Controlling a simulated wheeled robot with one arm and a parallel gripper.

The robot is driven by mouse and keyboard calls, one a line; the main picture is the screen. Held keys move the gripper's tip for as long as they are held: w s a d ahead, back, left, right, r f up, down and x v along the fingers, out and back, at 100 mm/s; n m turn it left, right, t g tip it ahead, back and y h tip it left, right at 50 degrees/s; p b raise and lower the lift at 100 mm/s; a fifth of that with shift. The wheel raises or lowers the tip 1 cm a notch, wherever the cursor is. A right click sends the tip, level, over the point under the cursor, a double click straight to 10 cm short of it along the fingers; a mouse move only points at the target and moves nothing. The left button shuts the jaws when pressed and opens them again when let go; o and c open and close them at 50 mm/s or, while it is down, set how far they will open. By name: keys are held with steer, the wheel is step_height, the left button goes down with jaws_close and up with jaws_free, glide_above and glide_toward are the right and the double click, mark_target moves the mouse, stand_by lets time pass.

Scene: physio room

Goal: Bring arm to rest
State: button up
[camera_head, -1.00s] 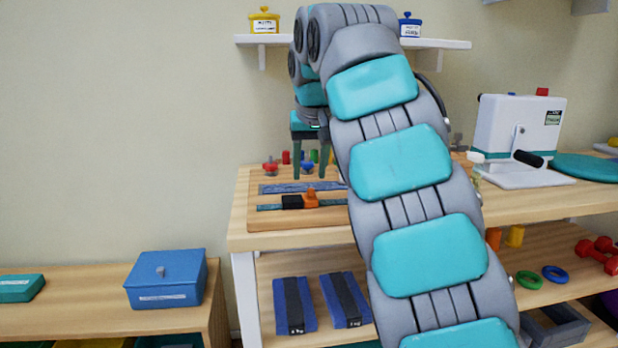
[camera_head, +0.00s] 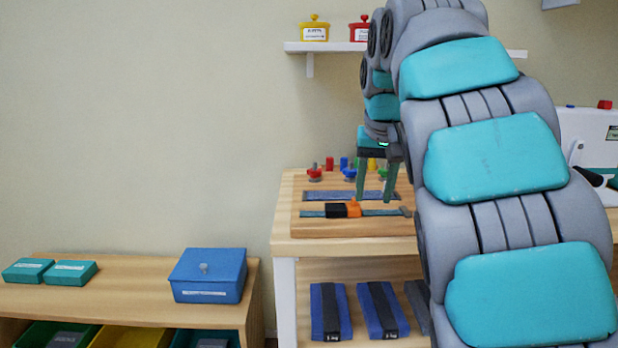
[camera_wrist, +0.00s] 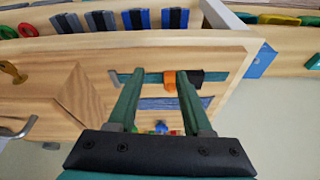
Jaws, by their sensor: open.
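My gripper (camera_head: 374,200) is open and points down above the wooden board (camera_head: 310,226) on the workbench. Nothing is between its fingers. In the wrist view my gripper (camera_wrist: 158,105) shows two separate green fingers over the board. A strap with a black and orange buckle (camera_head: 345,209) lies on the board, close by the fingertips. The buckle also shows in the wrist view (camera_wrist: 183,80), between and beyond the fingers. My arm covers the right part of the bench.
Several coloured knobs (camera_head: 314,173) stand at the board's back. A shelf (camera_head: 296,46) with yellow and red pots hangs above. A blue box (camera_head: 208,276) and teal boxes (camera_head: 71,272) sit on the low cabinet at left. Blue weights (camera_head: 330,312) lie under the bench. The wall side at left is free.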

steer(key=s+d+f+g, duration=0.1)
steer(key=s+f+g, duration=0.1)
steer(key=s+f, duration=1.2)
steer(key=s+f+n+g, duration=0.1)
steer(key=s+f+g, duration=0.2)
steer(key=s+f, duration=1.1)
steer(key=s, duration=0.8)
steer(key=shift+d+f, duration=0.15)
steer(key=shift+d, duration=0.25)
steer(key=shift+s+d, duration=0.1)
